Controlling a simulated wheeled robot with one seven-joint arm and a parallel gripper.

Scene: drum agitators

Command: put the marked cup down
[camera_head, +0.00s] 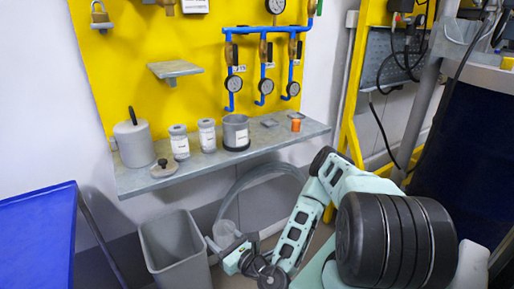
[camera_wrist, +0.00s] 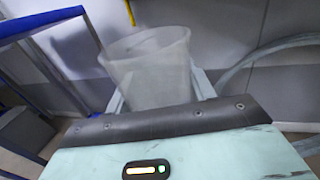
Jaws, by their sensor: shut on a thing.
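A clear, greyish cup (camera_wrist: 150,70) fills the space between the fingers of my gripper (camera_wrist: 160,95) in the wrist view. My gripper is shut on it, and its open rim faces up, slightly tilted in the picture. No mark on the cup can be made out. In the head view the cup (camera_head: 226,231) is small and pale, held by my gripper (camera_head: 230,246) low down, below the grey wall shelf (camera_head: 220,158) and just right of the grey bin (camera_head: 172,250). The cup's lower part is hidden in the wrist view.
The shelf holds a grey canister (camera_head: 133,143), two labelled jars, a dark labelled pot (camera_head: 236,132), a round lid and a small orange item (camera_head: 296,125). A blue table (camera_head: 38,235) stands at left. A grey hose (camera_head: 262,172) loops behind my gripper.

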